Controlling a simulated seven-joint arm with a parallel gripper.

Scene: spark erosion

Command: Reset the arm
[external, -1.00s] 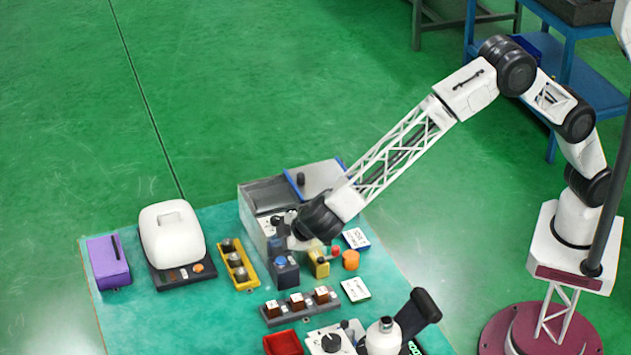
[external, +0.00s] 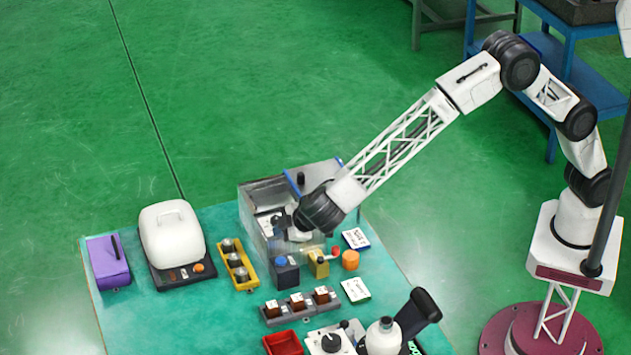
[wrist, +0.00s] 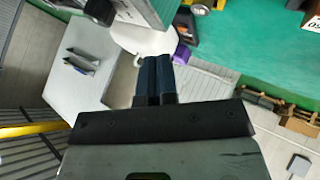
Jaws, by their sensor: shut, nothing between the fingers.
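My gripper (wrist: 155,80) is shut and empty; its two dark fingers lie side by side in the wrist view. In the external view my arm reaches in from the right, and its wrist hangs over the clear-walled tank (external: 262,212) at the back of the teal table (external: 215,290). The fingertips are hard to make out there, close to the tank and above the dark block with a blue knob (external: 285,268).
A yellow block (external: 318,264), an orange knob (external: 350,260) and white cards (external: 356,239) stand near the tank. A yellow rack (external: 240,268), a white-lidded machine (external: 172,235) and a purple box (external: 108,262) are left. A grey rack (external: 300,305), red tray (external: 284,343) and microscope (external: 384,337) are in front.

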